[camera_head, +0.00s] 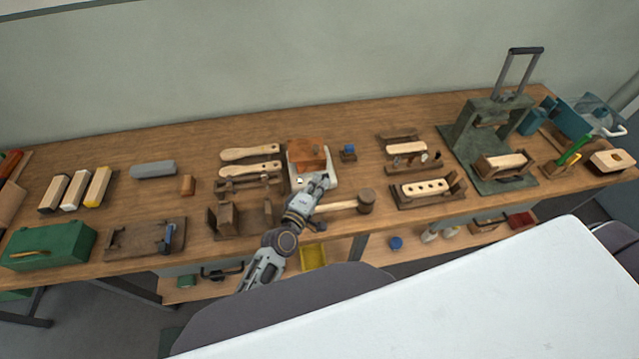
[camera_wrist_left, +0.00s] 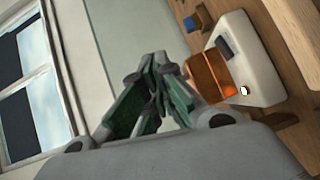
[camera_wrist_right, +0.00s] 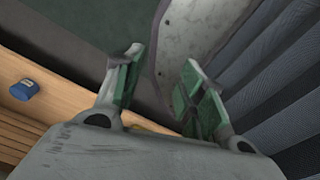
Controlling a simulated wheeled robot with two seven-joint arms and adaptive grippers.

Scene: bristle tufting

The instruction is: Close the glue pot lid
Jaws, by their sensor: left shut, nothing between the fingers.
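The glue pot (camera_head: 307,153) is a copper-coloured vessel on a white base (camera_head: 300,183), at the middle of the bench in the head view. In the left wrist view the copper part (camera_wrist_left: 208,76) and the white base (camera_wrist_left: 262,80) show at the right. I cannot tell how far its lid stands open. My left gripper (camera_head: 322,180) is at the near right side of the pot, its fingers (camera_wrist_left: 158,75) shut and empty. Whether it touches the pot is unclear. My right gripper (camera_wrist_right: 162,60) is open and empty in the right wrist view, away from the pot.
A mallet (camera_head: 366,201) lies just right of my left gripper. Wooden brush handles (camera_head: 250,153) lie left of the pot, and a small blue-topped block (camera_head: 348,153) stands right of it. A green press (camera_head: 490,130) stands farther right. Bare bench lies behind the pot.

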